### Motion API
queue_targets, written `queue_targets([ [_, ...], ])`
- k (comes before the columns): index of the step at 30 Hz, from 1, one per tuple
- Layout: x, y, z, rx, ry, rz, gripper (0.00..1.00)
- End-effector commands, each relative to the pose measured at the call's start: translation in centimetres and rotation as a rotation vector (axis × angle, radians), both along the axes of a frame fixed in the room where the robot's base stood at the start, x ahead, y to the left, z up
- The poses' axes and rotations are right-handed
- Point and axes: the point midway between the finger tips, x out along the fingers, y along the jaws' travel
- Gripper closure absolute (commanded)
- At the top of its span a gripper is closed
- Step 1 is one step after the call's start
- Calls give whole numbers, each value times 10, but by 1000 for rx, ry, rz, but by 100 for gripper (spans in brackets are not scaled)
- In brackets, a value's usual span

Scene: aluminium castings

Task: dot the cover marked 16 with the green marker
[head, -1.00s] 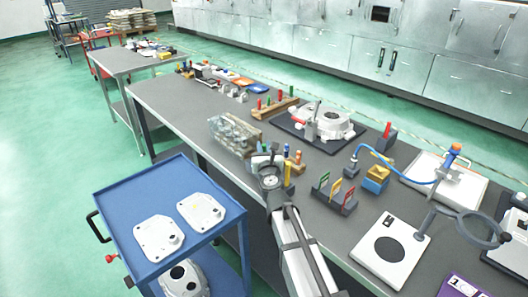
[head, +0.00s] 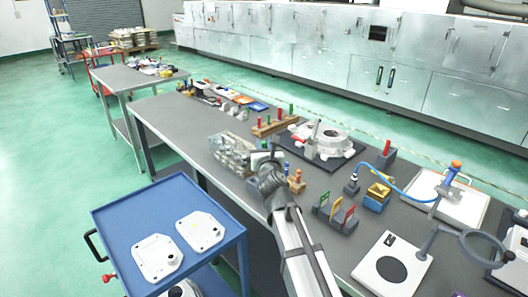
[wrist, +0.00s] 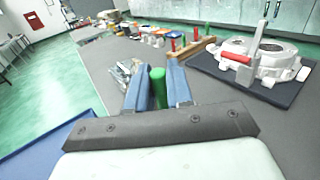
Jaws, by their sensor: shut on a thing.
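My gripper (wrist: 158,95), seen in the wrist view, has its blue fingers shut on a green marker (wrist: 157,80). The marker stands up between the fingers, and its lower end is hidden. In the head view my gripper (head: 264,163) is above the near edge of the grey bench, small and partly hidden by my arm. Two pale covers with bolt holes, a left cover (head: 157,257) and a right cover (head: 200,231), lie flat side by side on the blue cart (head: 120,217). My gripper is apart from both. No number on them is legible.
A wooden rack (head: 275,124) with red and green markers stands on the bench (head: 180,122). Also there are clear-wrapped parts (head: 231,153), a round casting (head: 328,141) on a dark mat, and a card stand (head: 335,214). The cart top's back end is bare.

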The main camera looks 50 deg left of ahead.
Motion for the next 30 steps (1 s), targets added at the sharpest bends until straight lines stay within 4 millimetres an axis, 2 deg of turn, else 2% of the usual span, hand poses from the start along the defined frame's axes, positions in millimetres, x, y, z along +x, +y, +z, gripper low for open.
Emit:
queue_targets([
  [4,-7,4,4,-7,-3,9,100],
  [8,-32,18,4,-16,-8,42,100],
  [11,-63,34,2,-23,-12,81,100],
  [18,-152,73,-7,-34,-22,190,100],
  [30,-304,117,-26,-50,-42,367,100],
])
